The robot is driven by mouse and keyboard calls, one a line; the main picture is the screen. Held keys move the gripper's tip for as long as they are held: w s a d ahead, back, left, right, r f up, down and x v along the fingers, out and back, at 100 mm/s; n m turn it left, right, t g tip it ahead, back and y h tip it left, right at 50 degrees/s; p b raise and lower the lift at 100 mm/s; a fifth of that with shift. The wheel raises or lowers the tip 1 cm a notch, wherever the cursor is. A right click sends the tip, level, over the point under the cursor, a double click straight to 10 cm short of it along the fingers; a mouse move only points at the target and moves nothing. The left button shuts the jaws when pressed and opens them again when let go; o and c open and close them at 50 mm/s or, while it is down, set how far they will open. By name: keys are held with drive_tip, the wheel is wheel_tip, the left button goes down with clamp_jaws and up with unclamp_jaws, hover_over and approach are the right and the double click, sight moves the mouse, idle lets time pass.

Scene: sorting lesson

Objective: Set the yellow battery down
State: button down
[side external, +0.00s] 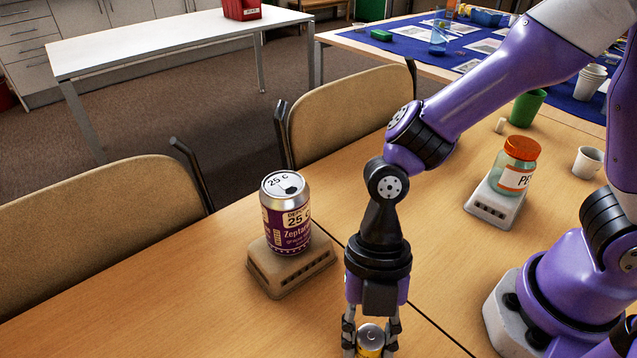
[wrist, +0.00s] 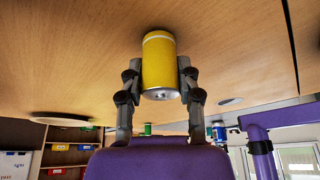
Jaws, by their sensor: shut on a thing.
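The yellow battery (wrist: 159,62) is a short yellow cylinder with a silver end. In the side external view only its silver top and some yellow (side external: 370,337) show, at the bottom edge of the picture. My gripper (side external: 370,330) points down over the wooden table, with its two fingers on either side of the battery. In the wrist view my gripper (wrist: 160,85) is closed around the battery's sides. The battery's far end is close to the table surface, but I cannot tell whether it touches.
A purple can (side external: 286,215) stands on a brown block (side external: 290,268) left of my gripper. A jar with an orange lid (side external: 516,165) stands on a white block (side external: 496,205) at the right. A white cup (side external: 588,163) and a green cup (side external: 527,108) stand behind. Bare table lies around my gripper.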

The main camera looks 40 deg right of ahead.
drive_tip(key=shift+f, duration=0.15)
drive_tip(key=c, duration=0.5)
unclamp_jaws()
drive_tip(key=shift+w+r, duration=0.1)
drive_tip(key=shift+r, duration=0.35)
drive_tip(key=w+d+r+m, duration=0.1)
drive_tip(key=w+d+r, duration=0.1)
drive_tip(key=r, duration=0.3)
drive_tip(key=w+d+r, duration=0.2)
drive_tip(key=r, duration=0.4)
drive_tip(key=d+r+m+t+h, duration=0.1)
drive_tip(key=d+m+t, duration=0.2)
drive_tip(key=d+m, duration=0.2)
drive_tip(key=w+d+r+m+t+h, duration=0.1)
drive_tip(key=d+m+t, duration=0.2)
drive_tip(key=m, duration=0.9)
drive_tip(key=w+d+r+m+t+h, duration=0.1)
drive_tip(key=d+m+t, duration=0.2)
drive_tip(key=d+m, duration=0.5)
drive_tip(key=shift+r+m, duration=0.35)
drive_tip(key=shift+m, duration=0.15)
